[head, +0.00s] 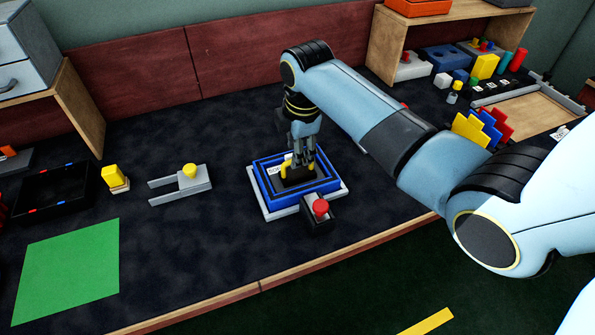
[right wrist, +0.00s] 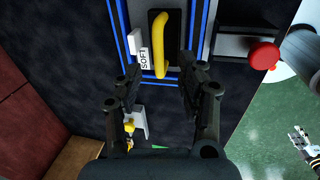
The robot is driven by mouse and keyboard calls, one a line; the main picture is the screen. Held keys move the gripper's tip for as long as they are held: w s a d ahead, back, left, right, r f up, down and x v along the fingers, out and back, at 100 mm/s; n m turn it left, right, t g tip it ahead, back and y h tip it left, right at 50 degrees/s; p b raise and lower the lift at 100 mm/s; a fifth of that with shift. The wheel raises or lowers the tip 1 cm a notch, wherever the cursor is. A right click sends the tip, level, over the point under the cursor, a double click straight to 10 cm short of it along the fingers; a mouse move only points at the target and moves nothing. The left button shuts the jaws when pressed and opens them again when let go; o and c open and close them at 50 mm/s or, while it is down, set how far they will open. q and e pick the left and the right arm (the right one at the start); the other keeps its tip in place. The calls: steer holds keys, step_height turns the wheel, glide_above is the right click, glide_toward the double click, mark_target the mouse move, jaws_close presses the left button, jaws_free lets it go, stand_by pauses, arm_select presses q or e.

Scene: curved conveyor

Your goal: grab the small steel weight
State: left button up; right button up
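I cannot clearly make out a small steel weight; a tiny greyish piece with a yellow top (head: 454,92) at the back right of the table is too small to identify. My right gripper (head: 298,165) points down over a blue-rimmed tray (head: 262,185) in the middle of the table. In the right wrist view its fingers (right wrist: 158,78) are apart, with nothing clearly held between them. Just beyond the fingertips is a yellow handle (right wrist: 159,38) on a dark block in the tray, beside a white "SOFT" label (right wrist: 143,57).
A red button on a dark box (head: 320,208) stands at the tray's front right corner. A grey fork-shaped fixture with a yellow knob (head: 190,172) and a green mat (head: 68,270) lie to the left. Coloured blocks and a wooden tray (head: 530,108) crowd the right.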

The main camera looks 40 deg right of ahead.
steer(key=f, duration=0.3)
steer(key=w+f, duration=0.1)
steer(key=f, duration=0.1)
steer(key=shift+d, duration=0.4)
jaws_close()
steer(key=shift+r, duration=0.15)
